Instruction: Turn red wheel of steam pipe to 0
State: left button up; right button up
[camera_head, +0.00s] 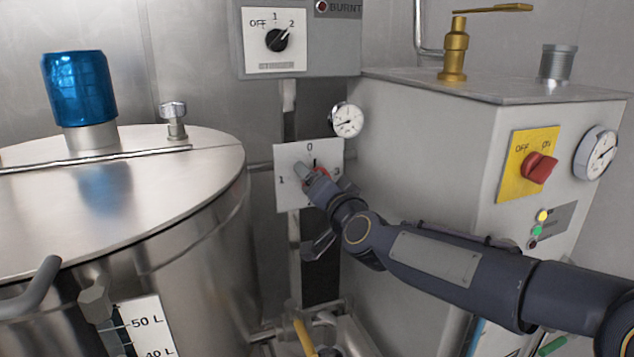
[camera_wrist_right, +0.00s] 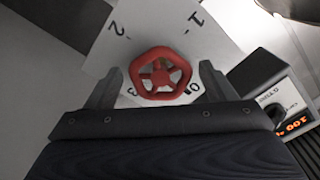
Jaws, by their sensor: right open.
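The red wheel (camera_head: 321,172) is mounted on a white dial plate (camera_head: 290,160) marked 0 at the top, 1 at left and 3 at right in the head view. In the right wrist view the star-spoked red wheel (camera_wrist_right: 160,73) shows whole, with the plate (camera_wrist_right: 150,25) and its numbers 0, 1, 2, 3 behind. My right gripper (camera_head: 324,179) is open at the wheel, its two fingers (camera_wrist_right: 157,84) standing on either side with visible gaps. It hides much of the wheel in the head view. I cannot tell which number the wheel points to. My left gripper is not in view.
A steel tank (camera_head: 200,185) with a blue-capped fitting (camera_head: 80,88) stands left. A grey cabinet (camera_head: 430,140) with a red switch (camera_head: 539,167) stands right. A small gauge (camera_head: 346,120) sits just above the plate.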

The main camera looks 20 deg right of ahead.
jog(key=s, duration=0.6)
jog(key=shift+s+a+p, duration=0.2)
jog(key=shift+s+p, duration=0.15)
jog(key=shift+s, duration=0.05)
jog(key=s+a+f+n+g+y, duration=0.2)
jog(key=s+a+f+n+g, duration=0.3)
jog(key=s+f, duration=0.7)
jog(key=s+a+f+n+g+y, duration=0.1)
jog(key=s+f+n+g+y, duration=0.25)
jog(key=s+f+g, duration=0.65)
jog(key=s+r+t+p, duration=0.1)
jog(key=r+p, duration=1.2)
jog(key=s+r+t+p, duration=0.1)
jog(key=s+r+p, duration=0.1)
jog(key=r+p, duration=1.1)
jog(key=shift+s+t+h+p, duration=0.25)
jog(key=shift+t+h+p, duration=0.05)
jog(key=shift+h, duration=0.05)
jog(key=shift+a, duration=0.1)
jog(key=shift+c, duration=0.5)
